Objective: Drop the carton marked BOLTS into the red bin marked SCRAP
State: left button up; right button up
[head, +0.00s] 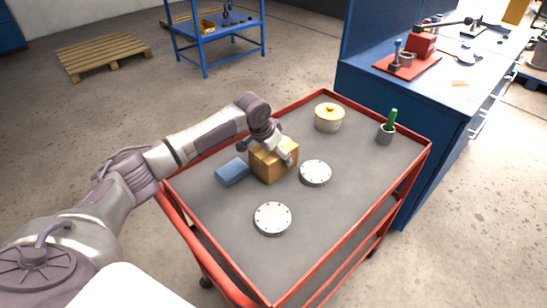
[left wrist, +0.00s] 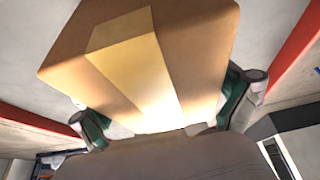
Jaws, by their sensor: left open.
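A brown cardboard carton (head: 268,172) stands on the red cart's grey top; no marking on it can be read. In the left wrist view the carton (left wrist: 200,50), with a pale tape strip, fills the upper middle. My left gripper (head: 266,147) is at the carton with its jaws open. In the left wrist view its green-padded fingers (left wrist: 168,112) show on either side of the carton's near end; whether they touch it I cannot tell. My right gripper is not in view. No red bin marked SCRAP shows.
A blue workbench (head: 400,95) stands behind right.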

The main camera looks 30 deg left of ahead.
pick_arm(q)
jog(key=shift+f+p, duration=0.25)
jog(key=shift+p, duration=0.05)
jog(key=shift+c, duration=0.2)
jog(key=c, duration=1.3)
jog(key=shift+r, duration=0.1)
jog(key=shift+c, duration=0.6)
